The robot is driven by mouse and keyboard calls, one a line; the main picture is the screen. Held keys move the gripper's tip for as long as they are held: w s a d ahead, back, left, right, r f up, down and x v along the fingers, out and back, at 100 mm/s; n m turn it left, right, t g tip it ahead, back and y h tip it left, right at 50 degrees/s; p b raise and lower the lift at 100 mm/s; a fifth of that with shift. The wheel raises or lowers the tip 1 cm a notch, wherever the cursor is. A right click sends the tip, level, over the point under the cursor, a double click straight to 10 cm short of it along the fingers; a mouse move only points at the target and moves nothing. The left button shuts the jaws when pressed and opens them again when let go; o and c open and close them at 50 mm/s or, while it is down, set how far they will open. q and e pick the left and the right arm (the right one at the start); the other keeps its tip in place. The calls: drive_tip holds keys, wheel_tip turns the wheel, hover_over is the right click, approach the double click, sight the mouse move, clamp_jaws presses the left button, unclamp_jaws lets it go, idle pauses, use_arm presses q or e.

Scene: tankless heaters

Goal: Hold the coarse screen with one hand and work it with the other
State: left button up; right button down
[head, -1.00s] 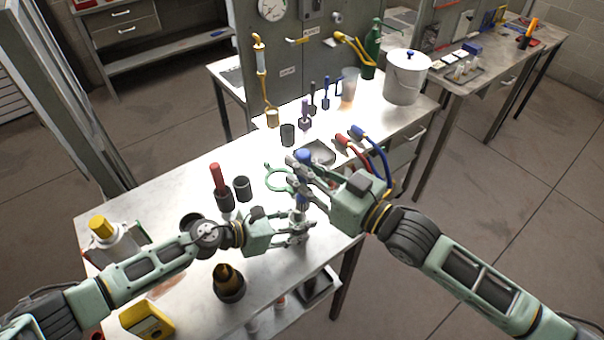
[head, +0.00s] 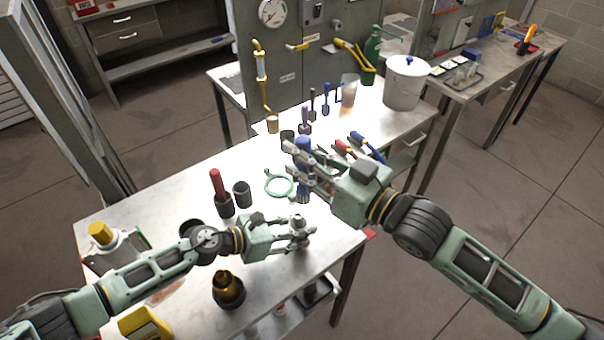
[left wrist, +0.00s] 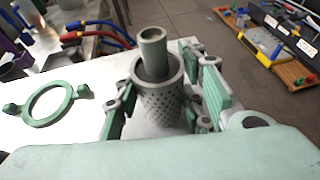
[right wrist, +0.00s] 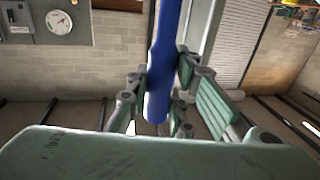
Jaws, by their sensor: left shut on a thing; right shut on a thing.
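The coarse screen (left wrist: 163,105) is a grey-green perforated cylinder with a narrower tube on top, upright in the left wrist view. My left gripper (head: 298,235) is shut around its sides, above the front part of the bench; in the head view the screen (head: 297,222) is small and partly hidden by the fingers. My right gripper (head: 312,172) is shut on a blue-handled tool (head: 303,146) held upright, its dark blue lower end just above and apart from the screen.
A green ring with lugs (head: 279,186) lies on the bench beside the grippers.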

use_arm(q)
drive_tip(key=o, duration=1.3)
drive_tip(key=shift+o, duration=0.2)
drive_tip(key=shift+a, duration=0.1)
drive_tip(key=v, duration=1.2)
drive_tip(key=shift+f, duration=0.1)
